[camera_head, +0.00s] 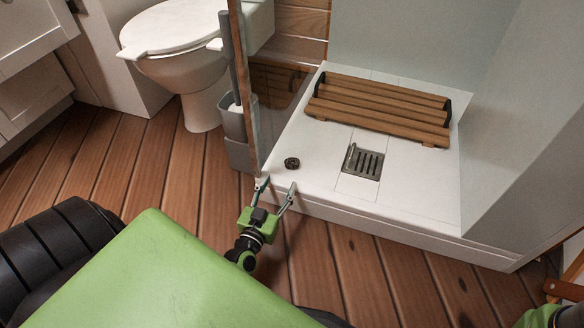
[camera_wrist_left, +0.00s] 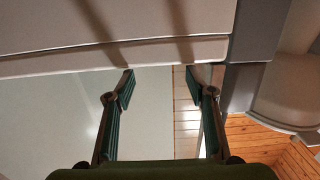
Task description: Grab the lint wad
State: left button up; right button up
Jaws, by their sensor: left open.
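A small dark, roundish wad, which looks like the lint wad (camera_head: 292,162), lies on the white shower tray (camera_head: 318,190) near its front left corner. My left gripper (camera_head: 278,185) is open and empty at the tray's front edge. Its fingertips are just short of the wad and apart from it in the head view. In the left wrist view the open fingers (camera_wrist_left: 160,75) show with nothing between them, and I cannot make out the wad there. My right gripper is not in view; only a bit of green arm shows at the lower right corner.
A glass panel edge (camera_head: 240,90) stands upright just left of the wad. A grey toilet brush holder (camera_head: 238,150) and a toilet (camera_head: 190,70) are beyond it. A metal drain (camera_head: 362,163) and a slatted wooden rack (camera_head: 378,106) are on the tray to the right.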

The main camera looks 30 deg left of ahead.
aim_at(290, 165)
pick_arm(q)
jog(key=b+x, duration=0.1)
jog(key=x, duration=0.3)
jog(key=shift+w+b, duration=0.35)
jog(key=b+x, duration=0.3)
jog(key=x, duration=0.2)
jog(key=shift+w+a, duration=0.1)
jog(key=shift+w, duration=0.2)
jog(key=c, duration=0.8)
